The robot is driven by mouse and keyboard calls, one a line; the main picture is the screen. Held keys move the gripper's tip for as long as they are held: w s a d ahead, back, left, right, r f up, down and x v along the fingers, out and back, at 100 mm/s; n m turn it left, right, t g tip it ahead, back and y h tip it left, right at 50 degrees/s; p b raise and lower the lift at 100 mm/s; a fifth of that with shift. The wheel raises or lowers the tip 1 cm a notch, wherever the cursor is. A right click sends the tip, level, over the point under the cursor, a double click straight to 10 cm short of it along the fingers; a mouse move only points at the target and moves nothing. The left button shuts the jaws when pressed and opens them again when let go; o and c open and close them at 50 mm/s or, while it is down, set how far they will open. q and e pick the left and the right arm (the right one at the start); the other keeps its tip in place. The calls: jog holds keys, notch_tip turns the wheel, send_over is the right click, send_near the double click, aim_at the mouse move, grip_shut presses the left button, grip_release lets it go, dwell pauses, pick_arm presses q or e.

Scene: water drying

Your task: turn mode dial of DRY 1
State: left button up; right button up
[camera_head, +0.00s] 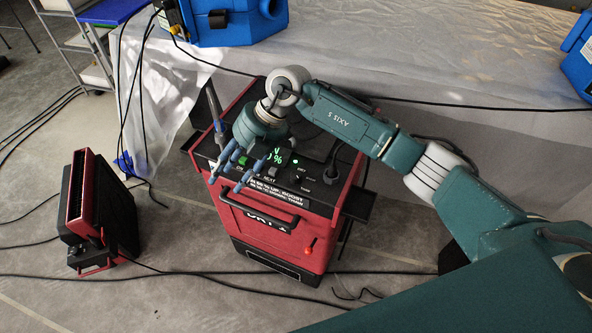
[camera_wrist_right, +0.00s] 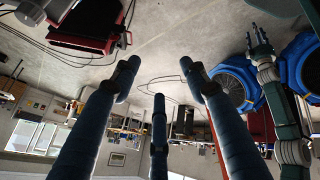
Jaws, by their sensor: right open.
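The red DRY 1 machine (camera_head: 262,236) stands on the floor in the middle of the head view. Its black top panel (camera_head: 316,172) carries a lit green display (camera_head: 279,158), a green button and small white labels. A dark round knob (camera_head: 297,179) sits by the labels at the panel's right; its setting is too small to read. My right gripper (camera_head: 232,170) is open over the panel's left front, left of the knob, with its blue fingers spread and empty. Its fingers also show in the right wrist view (camera_wrist_right: 158,85). Another gripper, likely my left one (camera_wrist_right: 258,38), shows small there.
A smaller red unit (camera_head: 100,208) stands at left. Blue machines (camera_head: 232,22) stand behind on a sheet-covered surface. Black cables cross the floor and run behind the machine.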

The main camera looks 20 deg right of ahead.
jog(key=w+d+m+h, duration=0.1)
jog(key=w+d+h, duration=0.15)
jog(key=d, duration=0.55)
jog(key=m+h, duration=0.2)
jog(key=h, duration=0.2)
send_over(296, 174)
notch_tip(296, 174, down, 9)
jog(key=p, duration=0.3)
jog(key=shift+s, duration=0.1)
jog(key=shift+f, duration=0.4)
jog(key=shift+c, duration=0.2)
grip_shut()
